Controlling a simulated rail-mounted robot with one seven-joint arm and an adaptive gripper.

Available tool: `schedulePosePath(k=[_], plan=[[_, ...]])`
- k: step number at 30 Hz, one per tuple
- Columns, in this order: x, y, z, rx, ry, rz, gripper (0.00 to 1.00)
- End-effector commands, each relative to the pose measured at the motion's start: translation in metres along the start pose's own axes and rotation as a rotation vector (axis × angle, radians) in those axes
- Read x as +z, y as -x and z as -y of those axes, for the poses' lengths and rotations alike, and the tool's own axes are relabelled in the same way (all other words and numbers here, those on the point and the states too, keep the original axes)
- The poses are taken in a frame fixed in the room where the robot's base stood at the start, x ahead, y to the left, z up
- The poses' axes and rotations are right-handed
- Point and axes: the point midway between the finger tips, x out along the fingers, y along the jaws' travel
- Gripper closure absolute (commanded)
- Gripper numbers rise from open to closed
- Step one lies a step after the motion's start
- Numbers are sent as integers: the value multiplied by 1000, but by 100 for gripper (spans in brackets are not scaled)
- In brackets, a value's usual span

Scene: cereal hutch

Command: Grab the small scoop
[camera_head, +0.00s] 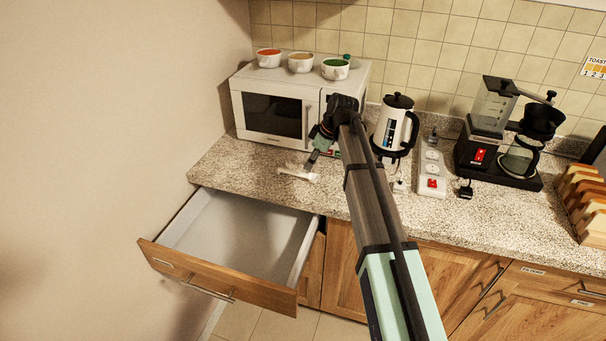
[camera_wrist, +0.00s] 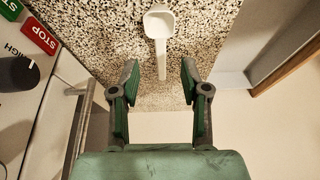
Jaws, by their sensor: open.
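A small white scoop (camera_head: 299,174) lies on the speckled counter in front of the microwave, left of the kettle. In the wrist view the scoop (camera_wrist: 160,48) shows its square bowl at the top and its handle pointing down between my fingers. My gripper (camera_wrist: 160,82) is open, with one green-padded finger on each side of the handle's end. No contact with the handle shows; how high the fingers are above the counter I cannot tell. In the head view my gripper (camera_head: 313,156) is just above and right of the scoop, partly hidden by my arm.
The microwave (camera_head: 270,115) stands close behind, with several bowls on top. An open, empty-looking drawer (camera_head: 236,235) juts out below the counter. The kettle (camera_head: 395,125), power strip (camera_head: 431,172) and coffee maker (camera_head: 510,135) stand to the right. Bare counter (camera_head: 235,165) lies left of the scoop.

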Motion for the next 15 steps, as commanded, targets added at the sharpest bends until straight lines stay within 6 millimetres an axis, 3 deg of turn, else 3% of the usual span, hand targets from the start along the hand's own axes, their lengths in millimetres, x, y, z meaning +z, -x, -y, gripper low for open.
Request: schedulePosePath(k=[15], plan=[[-3,-33,1,-2,0,1,54]])
